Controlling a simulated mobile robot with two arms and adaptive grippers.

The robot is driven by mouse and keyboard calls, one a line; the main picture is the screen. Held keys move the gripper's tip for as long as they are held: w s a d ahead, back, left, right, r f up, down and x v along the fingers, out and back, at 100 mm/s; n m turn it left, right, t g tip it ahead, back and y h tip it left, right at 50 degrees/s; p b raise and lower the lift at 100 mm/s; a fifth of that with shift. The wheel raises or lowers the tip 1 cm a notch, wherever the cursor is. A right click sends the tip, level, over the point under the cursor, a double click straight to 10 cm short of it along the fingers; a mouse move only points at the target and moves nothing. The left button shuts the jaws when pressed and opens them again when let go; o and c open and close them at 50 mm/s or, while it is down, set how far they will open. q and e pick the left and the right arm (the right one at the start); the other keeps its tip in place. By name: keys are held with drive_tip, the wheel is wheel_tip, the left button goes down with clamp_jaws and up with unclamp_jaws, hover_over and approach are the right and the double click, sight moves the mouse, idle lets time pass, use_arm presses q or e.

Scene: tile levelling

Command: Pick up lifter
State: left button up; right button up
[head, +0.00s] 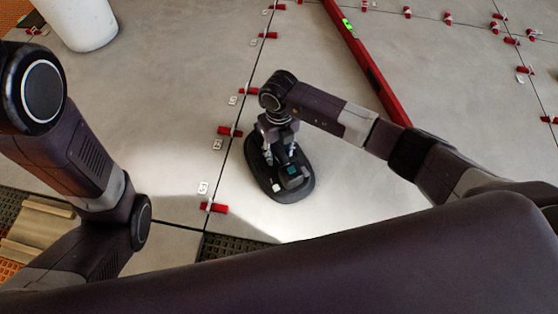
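The lifter (297,190) is a dark, oval-based tool with a small teal patch on top. It lies on a large grey floor tile near the middle of the head view, close to a tile joint. My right gripper (281,158) points down over the lifter, its fingers at the lifter's upper part. The gripper and wrist hide part of the lifter, and I cannot tell whether the fingers are closed on it. My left arm shows at the left, but its gripper is out of view.
Red wedges (230,131) and white clips (203,187) line the tile joints. A red spirit level (372,75) lies on the tiles behind my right arm. A white bucket (82,25) stands at the upper left. Dark grating (228,246) borders the tiles in front.

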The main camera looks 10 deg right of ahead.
clamp_jaws()
drive_tip(key=shift+r, duration=0.1)
drive_tip(key=shift+r, duration=0.1)
idle(0.3)
